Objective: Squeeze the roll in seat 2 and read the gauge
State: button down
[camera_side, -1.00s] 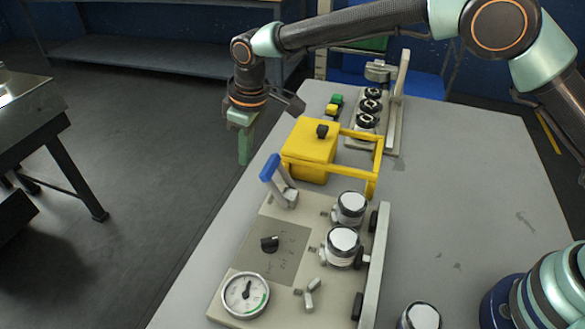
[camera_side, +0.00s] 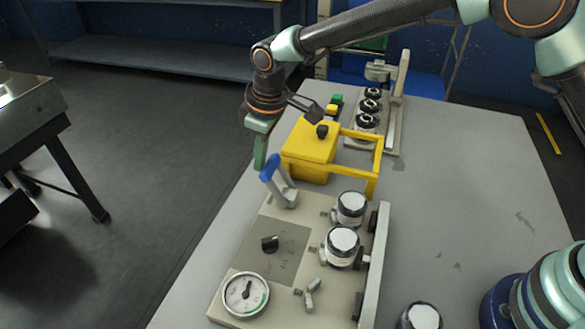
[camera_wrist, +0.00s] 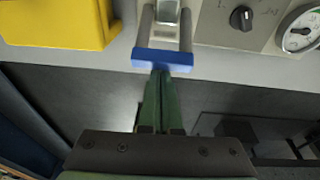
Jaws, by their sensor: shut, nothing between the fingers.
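My gripper (camera_side: 259,166) has its green fingers shut and empty, pointing down beside the blue-handled lever (camera_side: 271,167). In the wrist view the fingertips (camera_wrist: 160,74) appear right at the blue bar (camera_wrist: 162,60); I cannot tell if they touch it. The pale fixture plate (camera_side: 232,270) carries two white-topped rolls, one in the far seat (camera_side: 351,209) and one in the middle seat (camera_side: 342,248). The near seat (camera_side: 311,293) holds no roll. Seat numbers are not readable. The round gauge (camera_side: 246,294) is at the plate's near left corner; its figures are too small to read.
A black knob (camera_side: 269,243) sits on the plate. A yellow box with a frame (camera_side: 311,152) stands just behind the lever. Another roll (camera_side: 420,316) stands off the plate at the near right. A rack (camera_side: 390,130) with several black parts is farther back.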

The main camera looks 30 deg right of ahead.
jog(key=shift+s+d+r, duration=0.25)
jog(key=shift+d, duration=0.05)
jog(key=shift+s+d+r, duration=0.4)
jog(key=shift+s+d, duration=0.2)
jog(key=shift+s, duration=0.05)
jog(key=shift+t+y, duration=0.3)
jog(key=shift+t, duration=0.3)
jog(key=s+d, duration=0.4)
jog(key=shift+s+d, duration=0.15)
jog(key=shift+s, duration=0.05)
dwell(0.4)
